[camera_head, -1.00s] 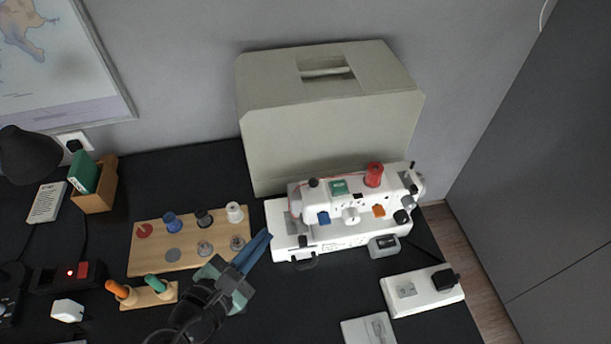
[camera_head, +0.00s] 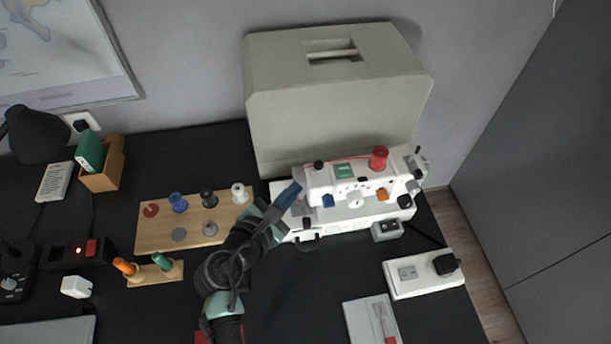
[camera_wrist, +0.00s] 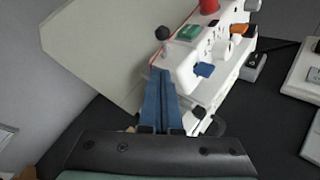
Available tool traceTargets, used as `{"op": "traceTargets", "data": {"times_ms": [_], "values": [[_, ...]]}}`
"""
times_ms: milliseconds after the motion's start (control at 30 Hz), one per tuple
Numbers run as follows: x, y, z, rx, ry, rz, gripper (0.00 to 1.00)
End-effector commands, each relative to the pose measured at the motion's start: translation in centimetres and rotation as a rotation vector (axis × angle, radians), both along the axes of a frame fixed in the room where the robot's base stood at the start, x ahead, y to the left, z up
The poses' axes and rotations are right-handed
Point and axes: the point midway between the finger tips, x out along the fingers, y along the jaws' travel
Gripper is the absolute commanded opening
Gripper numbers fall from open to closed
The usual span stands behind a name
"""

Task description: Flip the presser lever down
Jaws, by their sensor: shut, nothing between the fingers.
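The white sewing machine (camera_head: 348,201) stands at the back of the dark desk. A blue tab (camera_head: 328,201) and an orange tab (camera_head: 382,194) stick out from its front, either side of a white dial (camera_head: 354,199). I cannot tell for sure which part is the presser lever. In the wrist view the blue tab (camera_wrist: 204,69) lies right of my fingers. My gripper (camera_head: 296,187) is shut and empty, its blue fingers beside the left end of the machine head. In the wrist view the shut fingers (camera_wrist: 159,76) point toward that end; I cannot tell whether they touch it.
A large beige cover (camera_head: 335,110) stands behind the machine. A wooden spool board (camera_head: 152,233) lies to the left. A white socket box (camera_head: 425,271) and a pale tray (camera_head: 361,325) lie front right. A red spool (camera_head: 379,158) tops the machine.

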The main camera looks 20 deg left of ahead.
Motion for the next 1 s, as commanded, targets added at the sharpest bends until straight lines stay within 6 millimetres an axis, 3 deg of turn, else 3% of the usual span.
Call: {"op": "traceTargets", "data": {"times_ms": [100, 300, 1000], "values": [[1.7, -0.8, 1.0, 0.002, -0.001, -0.002, 0.00], [3.2, -1.5, 1.4, 0.001, 0.000, 0.000, 0.00], [3.5, -1.5, 1.9, -0.022, 0.035, 0.000, 0.00]]}}
